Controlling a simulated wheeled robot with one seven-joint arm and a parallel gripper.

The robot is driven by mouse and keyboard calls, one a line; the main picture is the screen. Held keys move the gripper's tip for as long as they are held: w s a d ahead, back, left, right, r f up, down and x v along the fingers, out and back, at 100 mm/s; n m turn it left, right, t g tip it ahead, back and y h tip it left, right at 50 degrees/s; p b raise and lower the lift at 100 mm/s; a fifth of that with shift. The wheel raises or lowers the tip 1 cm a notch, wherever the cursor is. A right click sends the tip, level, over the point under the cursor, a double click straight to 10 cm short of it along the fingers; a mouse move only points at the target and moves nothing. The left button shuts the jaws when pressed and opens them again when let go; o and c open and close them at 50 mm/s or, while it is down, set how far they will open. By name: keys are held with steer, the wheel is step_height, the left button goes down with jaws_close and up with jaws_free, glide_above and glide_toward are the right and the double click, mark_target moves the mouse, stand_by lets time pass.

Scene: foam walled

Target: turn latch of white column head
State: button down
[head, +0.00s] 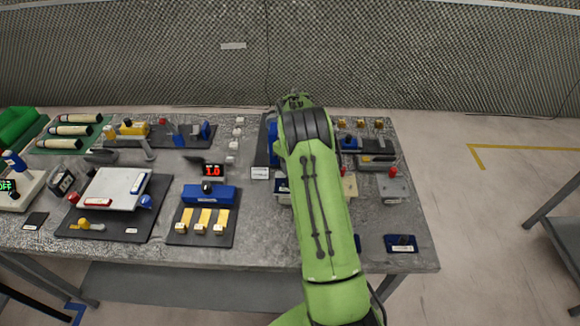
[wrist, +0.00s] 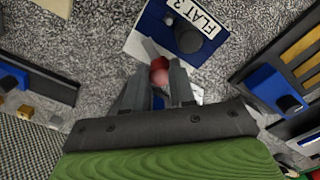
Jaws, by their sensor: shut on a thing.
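My gripper (wrist: 156,82) shows in the wrist view, its two grey fingers shut around a small red rounded knob (wrist: 158,70). The knob sits low between the fingertips, and a grey-white piece shows just above it. I take this knob to be the latch's handle, but the fingers hide most of it. A pale piece also shows beside the right finger; I cannot tell whether it is the white column head. In the head view my green arm covers the gripper and whatever it holds.
Blue fixtures with yellow parts (wrist: 290,75) stand at right. In the head view the grey table (head: 262,235) is crowded; a red-topped grey box (head: 394,186) stands right.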

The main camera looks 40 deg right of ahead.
steer(key=n+b, duration=0.1)
steer(key=n, duration=0.5)
steer(key=shift+w, duration=0.1)
stand_by(0.5)
steer(key=c, duration=0.9)
jaws_free()
steer(key=shift+c, duration=0.2)
steer(key=shift+r, duration=0.15)
step_height(320, 180, up, 16)
steer(key=p, duration=0.2)
steer(key=shift+f, duration=0.2)
